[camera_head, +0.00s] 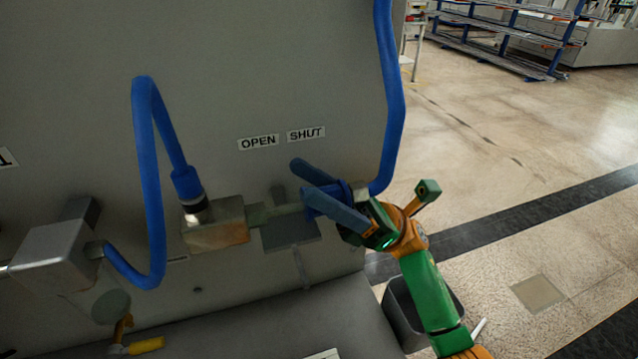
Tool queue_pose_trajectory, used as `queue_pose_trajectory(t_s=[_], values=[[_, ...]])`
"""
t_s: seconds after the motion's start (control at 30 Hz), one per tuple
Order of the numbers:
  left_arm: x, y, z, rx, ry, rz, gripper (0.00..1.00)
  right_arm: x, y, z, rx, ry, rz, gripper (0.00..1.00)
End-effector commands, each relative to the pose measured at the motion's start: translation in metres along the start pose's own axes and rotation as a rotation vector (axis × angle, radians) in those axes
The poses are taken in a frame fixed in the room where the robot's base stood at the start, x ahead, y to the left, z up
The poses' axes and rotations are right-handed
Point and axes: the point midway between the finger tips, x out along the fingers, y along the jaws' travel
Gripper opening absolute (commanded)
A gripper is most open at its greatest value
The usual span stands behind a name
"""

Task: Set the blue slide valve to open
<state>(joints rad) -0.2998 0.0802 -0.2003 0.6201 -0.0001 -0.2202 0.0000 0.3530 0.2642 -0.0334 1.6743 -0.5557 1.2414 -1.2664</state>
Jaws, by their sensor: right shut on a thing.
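The blue slide valve (343,190) sits on a metal pipe in front of the grey panel, below and a little right of the SHUT label (306,134). The OPEN label (258,142) is to the left of it. My right gripper (303,179) comes in from the right, with its two blue-grey fingers on either side of the valve, and is shut on it. The fingers and palm hide much of the valve.
A blue hose (392,90) runs close to my right gripper. Another blue hose (150,180) loops to a metal block (215,224) on the left. A yellow handle (146,345) is at the lower left. A dark bin (400,312) stands beneath my right arm. Open floor lies right.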

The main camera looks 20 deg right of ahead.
Motion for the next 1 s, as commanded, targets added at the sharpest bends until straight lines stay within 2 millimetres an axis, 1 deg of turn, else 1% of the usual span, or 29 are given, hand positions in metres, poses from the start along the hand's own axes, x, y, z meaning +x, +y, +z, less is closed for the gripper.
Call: queue_pose_trajectory(t_s=[0.1,0.2,0.3,0.53,0.57,0.6,0.87,0.93,0.97,1.0], values=[[0.011,0.000,0.001,0.000,0.000,-0.001,0.50,0.009,0.000,-0.014,0.002,-0.001,0.003,0.00],[0.015,0.000,0.002,0.000,0.000,-0.001,0.50,0.018,0.001,-0.022,0.001,-0.001,0.003,0.00],[0.016,-0.001,0.002,0.000,0.000,-0.001,0.50,0.023,0.001,-0.024,0.000,0.000,0.001,0.00],[0.015,-0.001,0.002,0.000,0.000,-0.001,0.50,0.024,0.000,-0.024,0.000,0.002,0.001,0.00],[0.015,-0.001,0.002,0.000,0.000,-0.001,0.50,0.024,0.000,-0.024,0.000,0.002,0.001,0.59],[0.015,0.000,0.001,0.000,0.000,-0.001,0.50,0.024,0.000,-0.024,0.000,0.001,0.001,0.70],[0.015,0.000,0.002,0.000,0.000,-0.001,0.50,0.023,0.000,-0.023,0.000,0.000,0.000,0.70],[0.020,0.000,0.002,0.000,0.000,-0.001,0.50,0.018,0.000,-0.025,0.000,0.000,0.000,0.70],[0.025,0.000,0.002,0.000,0.000,0.000,0.50,0.013,0.000,-0.027,0.000,0.001,-0.001,0.70],[0.034,0.000,0.003,0.000,0.000,0.000,0.50,0.003,0.000,-0.029,0.000,0.002,-0.001,0.70]])
